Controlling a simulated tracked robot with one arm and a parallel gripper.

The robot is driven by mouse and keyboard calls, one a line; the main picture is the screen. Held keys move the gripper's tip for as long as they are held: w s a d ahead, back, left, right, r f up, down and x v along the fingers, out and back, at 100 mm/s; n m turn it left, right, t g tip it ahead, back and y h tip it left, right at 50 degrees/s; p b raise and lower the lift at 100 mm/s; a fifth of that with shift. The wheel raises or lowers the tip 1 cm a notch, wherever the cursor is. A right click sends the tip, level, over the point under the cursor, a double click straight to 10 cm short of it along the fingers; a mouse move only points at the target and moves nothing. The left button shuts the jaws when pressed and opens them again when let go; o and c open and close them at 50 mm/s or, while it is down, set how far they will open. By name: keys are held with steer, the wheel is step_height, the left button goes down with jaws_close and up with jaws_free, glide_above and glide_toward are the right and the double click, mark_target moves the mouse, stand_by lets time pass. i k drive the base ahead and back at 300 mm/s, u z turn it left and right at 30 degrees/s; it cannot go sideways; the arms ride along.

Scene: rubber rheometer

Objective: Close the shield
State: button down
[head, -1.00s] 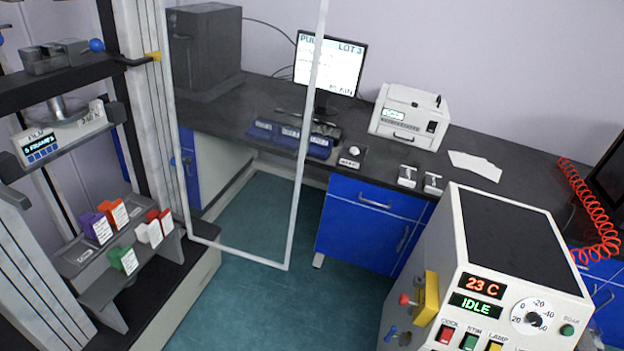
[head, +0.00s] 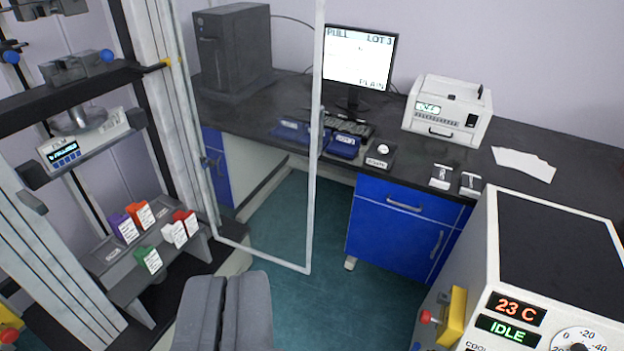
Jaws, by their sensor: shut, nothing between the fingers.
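The shield (head: 317,110) is a clear panel in a pale frame. It stands swung open, out from the upright of the testing frame (head: 170,80) at the left. Its free vertical edge is in front of the desk, and its bottom rail slants over the green floor. My gripper (head: 227,283) shows at the bottom centre, its two grey fingers together and empty. It appears below the shield's bottom rail in the picture, with a gap between them. I cannot tell how far apart they are in depth.
A rack of coloured sample boxes (head: 112,252) stands at the left. A white instrument reading 23 C and IDLE (head: 560,235) fills the lower right. Behind are a dark desk (head: 410,160), monitor (head: 358,58), white printer-like device (head: 448,108) and blue cabinet (head: 400,230). Floor (head: 300,215) shows between.

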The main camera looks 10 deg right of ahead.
mark_target(317, 110)
steer(key=z, duration=0.1)
steer(key=i, duration=1)
steer(key=u, duration=0.1)
